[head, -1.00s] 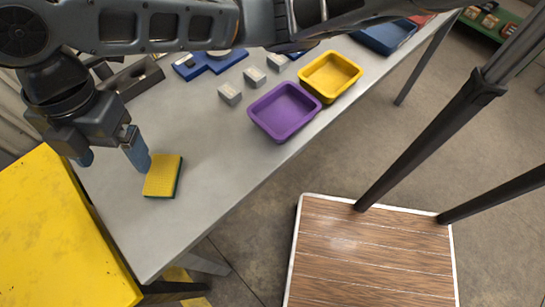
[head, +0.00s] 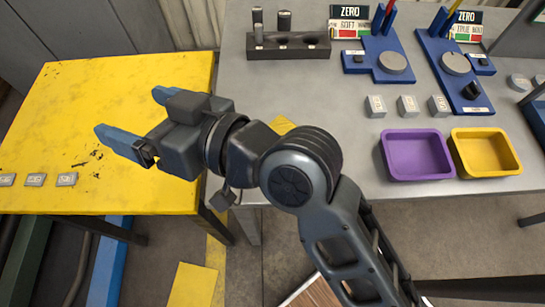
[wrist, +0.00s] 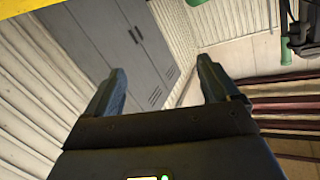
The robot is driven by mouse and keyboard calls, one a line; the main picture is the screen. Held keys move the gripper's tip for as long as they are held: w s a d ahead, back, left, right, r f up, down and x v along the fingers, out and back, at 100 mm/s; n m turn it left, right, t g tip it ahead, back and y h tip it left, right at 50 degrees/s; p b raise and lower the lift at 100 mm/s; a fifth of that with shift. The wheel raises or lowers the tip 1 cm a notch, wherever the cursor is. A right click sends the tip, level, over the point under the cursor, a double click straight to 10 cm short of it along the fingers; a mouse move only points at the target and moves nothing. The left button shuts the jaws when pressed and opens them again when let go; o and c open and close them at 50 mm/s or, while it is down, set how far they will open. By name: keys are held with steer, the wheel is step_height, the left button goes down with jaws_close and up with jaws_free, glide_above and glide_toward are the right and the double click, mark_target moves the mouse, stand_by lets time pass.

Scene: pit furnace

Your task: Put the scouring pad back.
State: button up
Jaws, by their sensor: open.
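The scouring pad (head: 283,125) lies on the grey table (head: 300,88) near its left end. Only a yellow patch of it shows behind my arm; the rest is hidden. My gripper (head: 130,113) is open and empty, its blue fingers pointing left above the yellow table (head: 60,115). It is well to the left of the pad, apart from it. In the wrist view the spread fingers (wrist: 160,68) have nothing between them, and the pad is not in that view.
A purple tray (head: 418,178) and a yellow tray (head: 512,150) stand at the grey table's front edge. Small grey blocks (head: 408,105), blue fixtures (head: 385,62) and a dark holed rack (head: 290,50) are behind. Grey tags (head: 66,179) lie on the yellow table.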

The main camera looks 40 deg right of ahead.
steer(key=s+d+f+m+h, duration=0.4)
steer(key=s+d+f, duration=0.2)
steer(key=s+f, duration=0.15)
steer(key=s+d+n+h, duration=0.1)
steer(key=s+d+h, duration=0.1)
steer(key=s+d, duration=0.4)
steer(key=s+d+h, duration=0.2)
steer(key=s+d, duration=0.5)
steer(key=s, duration=0.8)
steer(key=shift+s+f+n, duration=0.15)
steer(key=shift+s+n, duration=0.1)
steer(key=shift+n, duration=0.15)
